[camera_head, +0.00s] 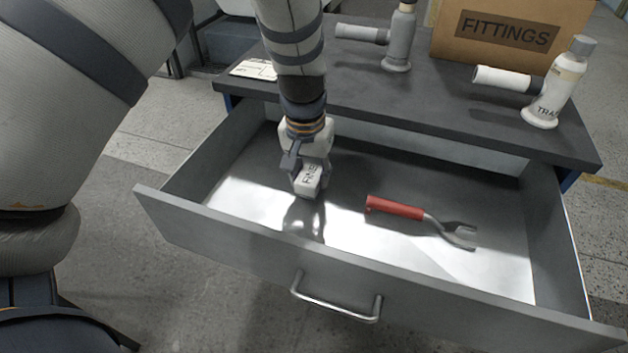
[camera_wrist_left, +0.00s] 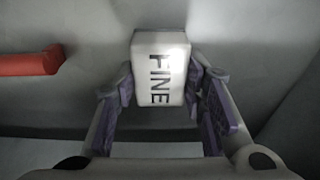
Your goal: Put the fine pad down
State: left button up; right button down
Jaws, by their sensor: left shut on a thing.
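The fine pad (camera_head: 309,180) is a small white block with the word FINE on its face. My left gripper (camera_head: 306,165) is shut on it and points down inside the open grey drawer (camera_head: 220,228). In the head view the pad hangs over the left part of the drawer floor, with a dark reflection or shadow below it; I cannot tell whether it touches the floor. In the left wrist view the pad (camera_wrist_left: 160,75) sits between the two fingers (camera_wrist_left: 162,95). My right gripper is not in view.
A red-handled tool (camera_head: 395,207) with a grey forked end lies in the drawer right of the pad. The drawer walls and front handle (camera_head: 335,305) surround this space. On the cabinet top (camera_head: 350,85) stand a FITTINGS box (camera_head: 505,35), a grey bottle (camera_head: 400,40) and a white one (camera_head: 555,90).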

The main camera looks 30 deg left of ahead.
aim_at(309, 175)
pick_arm(q)
notch_tip(309, 175, down, 3)
jog(key=shift+a, duration=0.1)
jog(key=shift+c, duration=0.4)
jog(key=o, duration=1.1)
jog(key=shift+f, duration=0.2)
jog(key=r, duration=0.4)
jog(key=s+r+p, duration=0.1)
jog(key=r, duration=0.3)
jog(key=d+r, duration=0.1)
jog(key=r, duration=0.3)
jog(key=shift+s+r, duration=0.15)
jog(key=shift+s, duration=0.05)
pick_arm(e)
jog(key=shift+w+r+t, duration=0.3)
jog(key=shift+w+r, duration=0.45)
